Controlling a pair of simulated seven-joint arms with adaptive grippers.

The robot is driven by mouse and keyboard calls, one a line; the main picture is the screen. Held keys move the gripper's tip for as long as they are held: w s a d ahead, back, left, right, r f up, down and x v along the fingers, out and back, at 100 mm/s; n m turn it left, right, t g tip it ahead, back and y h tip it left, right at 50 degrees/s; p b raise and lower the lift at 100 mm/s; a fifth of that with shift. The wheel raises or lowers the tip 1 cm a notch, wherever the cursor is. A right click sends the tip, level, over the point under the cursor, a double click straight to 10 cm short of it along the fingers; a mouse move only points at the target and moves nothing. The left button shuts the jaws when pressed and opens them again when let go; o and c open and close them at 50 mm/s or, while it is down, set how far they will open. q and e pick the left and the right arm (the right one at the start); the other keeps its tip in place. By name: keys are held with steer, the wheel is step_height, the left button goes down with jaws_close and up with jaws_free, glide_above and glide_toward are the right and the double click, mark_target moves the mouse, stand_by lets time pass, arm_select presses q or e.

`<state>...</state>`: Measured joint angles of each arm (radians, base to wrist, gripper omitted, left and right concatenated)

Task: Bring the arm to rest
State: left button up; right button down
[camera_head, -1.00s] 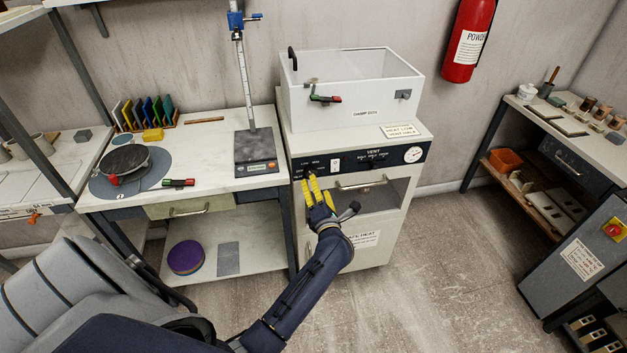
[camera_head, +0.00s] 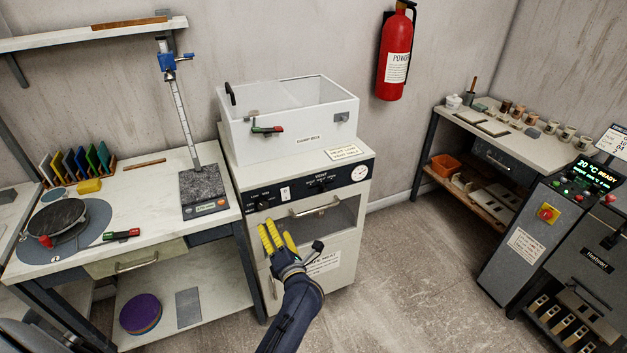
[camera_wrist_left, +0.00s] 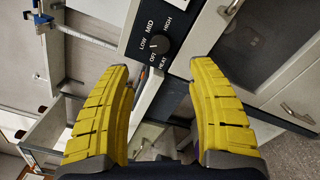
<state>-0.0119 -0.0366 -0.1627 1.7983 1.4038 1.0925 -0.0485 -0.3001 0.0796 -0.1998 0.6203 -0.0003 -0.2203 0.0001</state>
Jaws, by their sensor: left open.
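My left gripper (camera_head: 279,237) has yellow fingers and a dark blue arm. In the head view it hangs in front of the white oven cabinet (camera_head: 336,244), near the left part of its black control panel (camera_head: 292,190). In the left wrist view my left gripper (camera_wrist_left: 160,90) shows its two yellow fingers spread apart with nothing between them. A black dial (camera_wrist_left: 158,44) marked LOW, MID, HIGH, HEAT stands beyond the fingertips, apart from them. The dial's pointer seems to be near the OFF mark. My right gripper does not show in either view.
The workbench (camera_head: 150,187) at left holds a turntable wheel (camera_head: 57,218) and a height gauge (camera_head: 203,187). A white damp box (camera_head: 250,141) sits on the cabinet. A red extinguisher (camera_head: 396,50) hangs on the wall. A grey machine (camera_head: 523,243) stands at right. Floor between is clear.

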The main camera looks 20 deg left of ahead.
arm_select(q)
steer(key=w+d+f+m+t+h, duration=0.3)
steer(key=d+f+m+t+h, duration=0.2)
steer(key=d+f+m+h, duration=1.05)
steer(key=s+f+m+g, duration=0.2)
steer(key=s+f+m, duration=0.2)
steer(key=f, duration=0.3)
steer(key=s+f+m+g+y, duration=0.1)
steer(key=s+f+m+g, duration=0.15)
steer(key=f+m, duration=0.35)
steer(key=s+f+m+g, duration=0.1)
steer(key=s+f+m, duration=0.2)
steer(key=s+f, duration=0.35)
steer(key=s+a+f+m+g, duration=0.3)
steer(key=s+f+m+g, duration=0.35)
steer(key=s+f, duration=1.15)
steer(key=s+a+f+g, duration=0.1)
steer(key=s+a+f, duration=0.1)
steer(key=s, duration=0.6)
steer(key=s+a+f+m+g+y, duration=0.1)
steer(key=s+a+f+g, duration=0.1)
steer(key=s, duration=0.6)
steer(key=s+a+f+g+y, duration=0.1)
steer(key=s+a+f, duration=0.1)
steer(key=s, duration=0.7)
steer(key=shift+f+m+g, duration=0.3)
